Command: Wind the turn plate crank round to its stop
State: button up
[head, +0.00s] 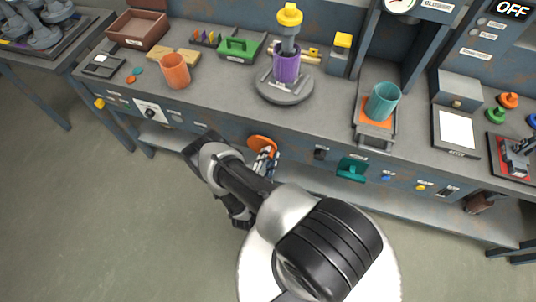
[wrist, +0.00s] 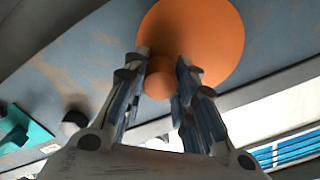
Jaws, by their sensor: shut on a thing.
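The crank is an orange disc (head: 262,143) with a small orange knob, on the blue-grey front panel of the bench. In the wrist view the disc (wrist: 205,35) fills the top middle, and its knob (wrist: 159,78) sits between my fingers. My gripper (head: 265,160) is shut on the knob; the fingers also show in the wrist view (wrist: 161,72). My arm and gripper hide part of the panel around the crank. The grey round turn plate (head: 285,95) is on the bench top above, with a purple cylinder (head: 286,65) standing on it under a yellow-topped plunger (head: 289,15).
An orange cup (head: 174,70) stands left of the turn plate. A teal cup (head: 382,101) stands on an orange pad to the right. A teal handle (head: 352,168) sticks out of the front panel right of the crank. Open floor (head: 90,220) lies in front.

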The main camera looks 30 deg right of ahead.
jog(key=shift+f+m, duration=0.25)
jog(key=shift+m, duration=0.15)
dwell(0.3)
jog(key=o, duration=1.1)
jog(key=v, duration=1.2)
jog(key=shift+s, duration=0.1)
